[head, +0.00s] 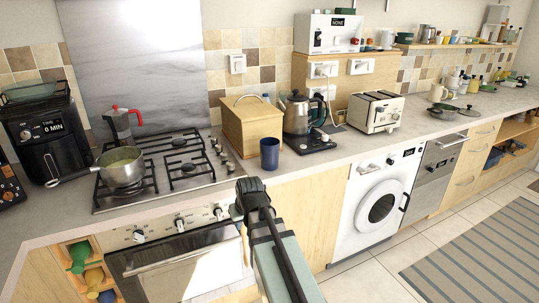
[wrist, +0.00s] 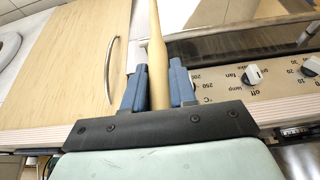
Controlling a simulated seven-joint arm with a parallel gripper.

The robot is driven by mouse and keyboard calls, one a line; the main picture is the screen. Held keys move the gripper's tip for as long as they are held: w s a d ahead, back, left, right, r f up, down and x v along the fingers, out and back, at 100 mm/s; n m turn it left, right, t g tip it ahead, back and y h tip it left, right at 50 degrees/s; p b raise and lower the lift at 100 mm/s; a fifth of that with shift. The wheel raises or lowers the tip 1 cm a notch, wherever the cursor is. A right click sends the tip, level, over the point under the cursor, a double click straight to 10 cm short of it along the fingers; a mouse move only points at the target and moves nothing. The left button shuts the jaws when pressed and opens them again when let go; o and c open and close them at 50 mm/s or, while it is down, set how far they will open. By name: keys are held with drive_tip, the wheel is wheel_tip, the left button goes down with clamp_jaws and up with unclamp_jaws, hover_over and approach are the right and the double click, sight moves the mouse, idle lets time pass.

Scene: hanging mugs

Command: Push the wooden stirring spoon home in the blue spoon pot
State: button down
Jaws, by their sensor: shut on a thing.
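The blue spoon pot (head: 269,153) stands upright near the front edge of the counter in the head view, right of the hob. No spoon shows above its rim. My gripper (head: 251,192) is in front of the counter, lower and nearer than the pot and apart from it. In the wrist view my gripper (wrist: 159,72) is shut on the wooden stirring spoon (wrist: 156,45), its pale shaft running between the two blue fingers and out of the top of the picture. The spoon's far end is cut off there. The pot is not in the wrist view.
Behind the pot are a wooden bread box (head: 252,124) and a kettle (head: 303,115). Left is the hob with a saucepan (head: 121,168) and moka pot (head: 122,125). The oven front (wrist: 240,75) and a cabinet door handle (wrist: 109,65) lie close to my gripper.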

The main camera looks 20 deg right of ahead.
drive_tip(key=shift+a+m, duration=0.2)
drive_tip(key=shift+m, duration=0.1)
drive_tip(key=a, duration=0.5)
drive_tip(key=w+d+r+m+h, duration=0.1)
drive_tip(key=w+d+r+m, duration=0.2)
drive_tip(key=r, duration=0.5)
drive_tip(key=w+d+r+m+g+h, duration=0.1)
drive_tip(key=w+d+r+m, duration=0.15)
drive_tip(key=w+r, duration=0.35)
drive_tip(key=w+d+r+m+h, duration=0.1)
drive_tip(key=w+d+r+m, duration=0.15)
drive_tip(key=r, duration=0.65)
drive_tip(key=w+d+r+m+g, duration=0.1)
drive_tip(key=w+d+r+m, duration=0.2)
drive_tip(key=d+r, duration=0.3)
drive_tip(key=w+d+r+m+g+h, duration=0.1)
drive_tip(key=w+d+r+m, duration=0.2)
drive_tip(key=r, duration=0.7)
drive_tip(key=w+d+r+m+g, duration=0.1)
drive_tip(key=w+d+r+m, duration=0.3)
drive_tip(key=d+r, duration=0.5)
drive_tip(key=w, duration=0.2)
drive_tip(key=shift+w+d+g+h, duration=0.3)
drive_tip(key=shift+w+d+g, duration=0.05)
drive_tip(key=shift+g, duration=0.05)
